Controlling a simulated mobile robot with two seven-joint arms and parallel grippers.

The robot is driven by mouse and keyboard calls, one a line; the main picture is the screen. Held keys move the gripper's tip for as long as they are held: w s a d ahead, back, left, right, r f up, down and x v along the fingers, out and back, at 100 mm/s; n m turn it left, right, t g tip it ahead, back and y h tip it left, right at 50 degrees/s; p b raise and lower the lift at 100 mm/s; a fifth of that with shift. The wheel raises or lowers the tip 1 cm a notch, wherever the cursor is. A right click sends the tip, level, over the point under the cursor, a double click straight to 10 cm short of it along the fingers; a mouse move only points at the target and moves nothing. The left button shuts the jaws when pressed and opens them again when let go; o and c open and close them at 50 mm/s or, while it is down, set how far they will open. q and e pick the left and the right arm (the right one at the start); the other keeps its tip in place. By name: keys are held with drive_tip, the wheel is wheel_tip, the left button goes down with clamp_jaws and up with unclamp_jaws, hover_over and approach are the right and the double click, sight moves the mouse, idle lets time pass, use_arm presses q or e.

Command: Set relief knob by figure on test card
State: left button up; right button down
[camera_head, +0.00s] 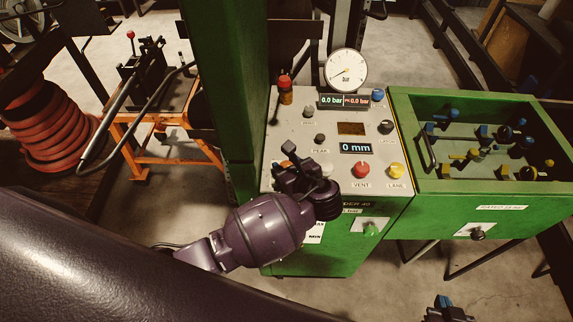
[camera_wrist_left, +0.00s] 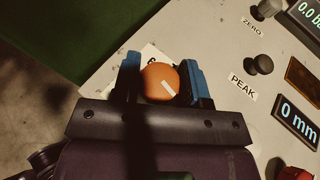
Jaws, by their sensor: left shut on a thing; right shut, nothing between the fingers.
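An orange round knob (camera_wrist_left: 160,82) with a white pointer line sits between the blue fingertips of my left gripper (camera_wrist_left: 163,86) in the left wrist view. The fingers are shut on its sides. In the head view my left gripper (camera_head: 297,180) is over the left front of the panel and mostly hides the knob (camera_head: 287,164). A pale label behind the knob is largely covered. A white card (camera_head: 315,232) with partly hidden print, "MIN" among it, is on the green front; I cannot read a figure. My right gripper (camera_head: 447,308) is shut and empty at the bottom edge.
The grey panel (camera_head: 330,130) bears a gauge (camera_head: 346,70), displays reading 0.0 bar and 0 mm (camera_head: 358,148), a red VENT button (camera_head: 362,168) and a yellow button (camera_head: 396,170). A green tray (camera_head: 400,187) with blue and yellow fittings adjoins right. A green column (camera_head: 225,90) stands left.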

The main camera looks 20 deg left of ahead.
use_arm(q)
drive_tip(key=shift+n+g+y, duration=0.8)
drive_tip(key=shift+n+g, duration=0.5)
drive_tip(key=o, duration=0.9)
